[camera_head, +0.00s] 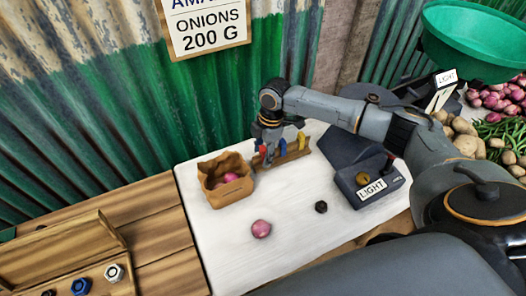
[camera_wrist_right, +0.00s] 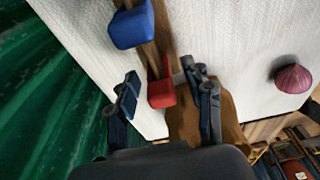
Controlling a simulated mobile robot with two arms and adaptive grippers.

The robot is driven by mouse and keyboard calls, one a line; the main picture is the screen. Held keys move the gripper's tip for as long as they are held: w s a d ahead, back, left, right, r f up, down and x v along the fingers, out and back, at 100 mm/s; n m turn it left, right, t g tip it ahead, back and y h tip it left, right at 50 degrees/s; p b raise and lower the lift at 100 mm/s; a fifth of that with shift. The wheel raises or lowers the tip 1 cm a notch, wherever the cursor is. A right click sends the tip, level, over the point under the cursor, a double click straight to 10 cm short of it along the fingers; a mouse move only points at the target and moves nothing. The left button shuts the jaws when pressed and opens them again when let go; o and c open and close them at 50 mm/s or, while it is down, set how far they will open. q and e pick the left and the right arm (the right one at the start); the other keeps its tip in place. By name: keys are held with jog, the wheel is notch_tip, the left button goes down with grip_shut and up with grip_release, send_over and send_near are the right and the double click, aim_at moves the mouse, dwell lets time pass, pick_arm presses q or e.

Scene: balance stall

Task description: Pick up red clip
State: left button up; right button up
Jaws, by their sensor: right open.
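The red clip (camera_wrist_right: 161,93) sits on a brown wooden strip (camera_wrist_right: 158,55), between the two fingers of my right gripper (camera_wrist_right: 162,78) in the wrist view. The fingers stand apart on either side of it, and I cannot tell whether either touches it. In the head view my right gripper (camera_head: 267,156) points down at the left end of the wooden strip (camera_head: 293,155) and mostly hides the red clip. A blue clip (camera_head: 283,146) and a yellow clip (camera_head: 301,140) stand further right on the strip. The blue clip also shows in the wrist view (camera_wrist_right: 130,26). My left gripper is out of view.
A brown open box (camera_head: 212,184) holding pink onions stands just left of the strip. A loose onion (camera_head: 261,229) and a black nut-shaped weight (camera_head: 321,207) lie on the white cloth (camera_head: 240,255). Corrugated metal (camera_head: 110,130) rises behind.

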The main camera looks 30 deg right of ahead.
jog(key=shift+f, duration=0.1)
jog(key=shift+c, duration=0.2)
jog(key=c, duration=0.8)
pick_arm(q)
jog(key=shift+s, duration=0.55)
pick_arm(e)
jog(key=shift+c, duration=0.2)
